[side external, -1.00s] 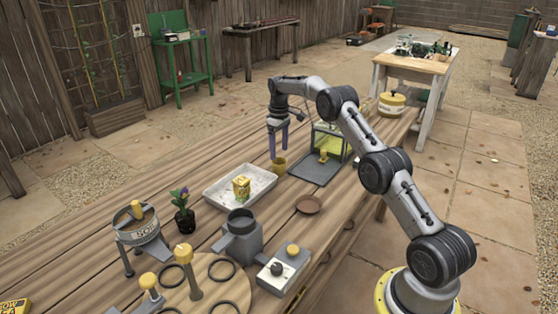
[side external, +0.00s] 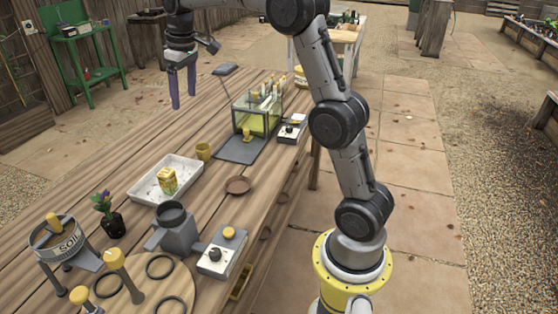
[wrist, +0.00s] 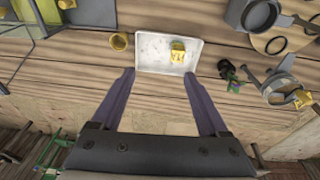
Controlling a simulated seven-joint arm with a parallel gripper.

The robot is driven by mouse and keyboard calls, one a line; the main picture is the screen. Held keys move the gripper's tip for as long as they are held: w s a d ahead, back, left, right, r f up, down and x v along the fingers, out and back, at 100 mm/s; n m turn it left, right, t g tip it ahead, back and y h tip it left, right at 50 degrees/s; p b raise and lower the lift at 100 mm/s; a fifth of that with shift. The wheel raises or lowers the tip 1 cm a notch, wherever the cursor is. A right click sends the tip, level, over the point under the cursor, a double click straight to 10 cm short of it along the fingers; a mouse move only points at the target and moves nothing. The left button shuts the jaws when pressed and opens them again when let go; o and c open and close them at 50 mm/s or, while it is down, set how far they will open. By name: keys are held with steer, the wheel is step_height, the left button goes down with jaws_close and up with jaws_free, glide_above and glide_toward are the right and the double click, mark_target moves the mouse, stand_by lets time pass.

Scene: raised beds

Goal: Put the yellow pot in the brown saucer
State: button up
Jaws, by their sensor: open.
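The yellow pot (side external: 203,151) stands upright on the wooden table, just beyond the far corner of the white tray. It also shows in the wrist view (wrist: 119,42), left of the tray. The brown saucer (side external: 238,185) lies flat and empty on the table, to the right of the tray and nearer the camera than the pot. My gripper (side external: 183,100) is open and empty, raised well clear of the pot toward the table's far left side. In the wrist view its spread fingers (wrist: 159,74) hold nothing. I cannot make out the saucer in the wrist view.
The white tray (side external: 143,192) holds a yellow box (side external: 167,180). A glass tank (side external: 256,113) stands behind a dark mat (side external: 241,150). A grey pot-like fixture (side external: 180,238), a potted flower (side external: 111,222) and a switch box (side external: 222,258) are nearer. Bare table surrounds the saucer.

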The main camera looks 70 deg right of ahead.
steer(key=s+a+t, duration=0.1)
steer(key=s+a, duration=0.5)
steer(key=s, duration=0.5)
steer(key=s+a+r+t, duration=0.1)
steer(key=s+a, duration=0.6)
steer(key=s, duration=0.5)
steer(key=shift+a+r+t, duration=0.2)
steer(key=shift+r+t, duration=0.05)
steer(key=shift+t, duration=0.15)
steer(key=shift+o, duration=0.3)
steer(key=s+a+f, duration=0.1)
steer(key=s+f, duration=0.4)
steer(key=s, duration=0.2)
steer(key=shift+s+a+t+y, duration=0.2)
steer(key=shift+a+t+y, duration=0.1)
steer(key=shift+a+t, duration=0.1)
steer(key=o, duration=0.3)
steer(key=shift+s+f, duration=0.15)
steer(key=shift+s, duration=0.05)
